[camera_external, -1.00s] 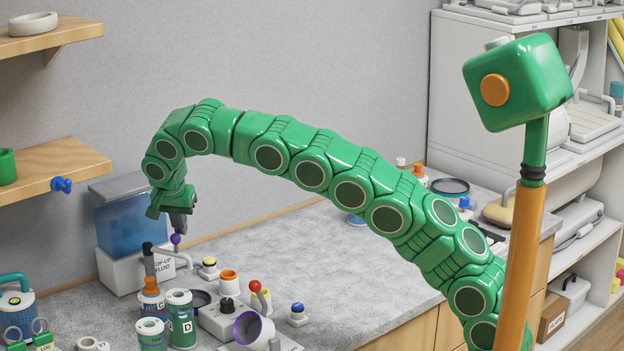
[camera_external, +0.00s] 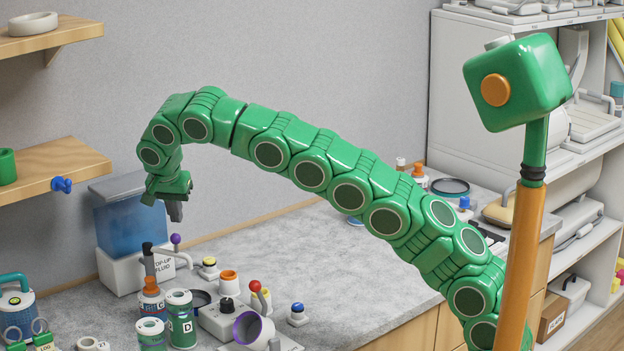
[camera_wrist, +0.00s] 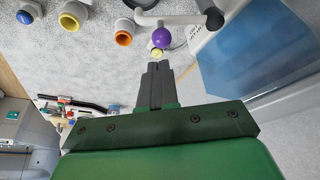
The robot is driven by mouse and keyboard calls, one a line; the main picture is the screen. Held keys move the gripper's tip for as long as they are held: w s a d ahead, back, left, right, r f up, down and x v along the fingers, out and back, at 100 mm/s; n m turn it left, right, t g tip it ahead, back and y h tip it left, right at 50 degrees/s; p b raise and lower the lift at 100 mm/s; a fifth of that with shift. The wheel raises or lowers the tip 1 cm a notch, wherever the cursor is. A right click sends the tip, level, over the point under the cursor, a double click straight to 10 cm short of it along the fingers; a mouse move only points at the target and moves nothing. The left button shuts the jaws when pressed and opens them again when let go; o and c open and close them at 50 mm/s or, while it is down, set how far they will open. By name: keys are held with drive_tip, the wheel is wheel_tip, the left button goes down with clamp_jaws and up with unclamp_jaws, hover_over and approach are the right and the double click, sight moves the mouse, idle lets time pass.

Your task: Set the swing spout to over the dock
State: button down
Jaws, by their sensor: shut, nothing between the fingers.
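The fluid tank (camera_external: 130,222) has a blue upper part and a white base labelled for top-up fluid. A pale spout arm beside it carries a purple ball (camera_external: 176,239) and a black end (camera_external: 147,248). In the wrist view the purple ball (camera_wrist: 162,38) lies just beyond my fingertips, with the black end (camera_wrist: 214,18) to its right. My gripper (camera_external: 175,214) is shut and empty, above the purple ball and apart from it; its fingers also show in the wrist view (camera_wrist: 153,66). I cannot tell which item is the dock.
Green canisters (camera_external: 181,318), an orange-topped bottle (camera_external: 151,298), a tilted purple-lined cup (camera_external: 249,328) and small coloured-top items crowd the counter front. A blue-knobbed shelf (camera_external: 50,170) juts out at left. The counter (camera_external: 330,250) is clear right of the middle.

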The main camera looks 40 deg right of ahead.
drive_tip(key=shift+v, duration=1.65)
drive_tip(key=shift+w+d+r, duration=0.1)
drive_tip(key=shift+d, duration=0.05)
drive_tip(key=s+d+r+n+g, duration=0.1)
drive_tip(key=s+d+n, duration=0.1)
drive_tip(key=s+d, duration=0.85)
drive_tip(key=s+d+r+n+g, duration=0.15)
drive_tip(key=s+d, duration=0.55)
drive_tip(key=d, duration=0.7)
drive_tip(key=s+d+f+n+y, duration=0.1)
drive_tip(key=s+d+f+n, duration=0.1)
drive_tip(key=s, duration=0.9)
drive_tip(key=s+d+f+n+g+y, duration=0.1)
drive_tip(key=s+f, duration=0.4)
drive_tip(key=s, duration=0.7)
drive_tip(key=s+d+f+n+g+y, duration=0.1)
drive_tip(key=s+d+f+n, duration=0.2)
drive_tip(key=s, duration=0.8)
drive_tip(key=shift+s+d+f+n, duration=0.3)
drive_tip(key=shift+d+f+n, duration=0.05)
drive_tip(key=shift+d+f, duration=0.2)
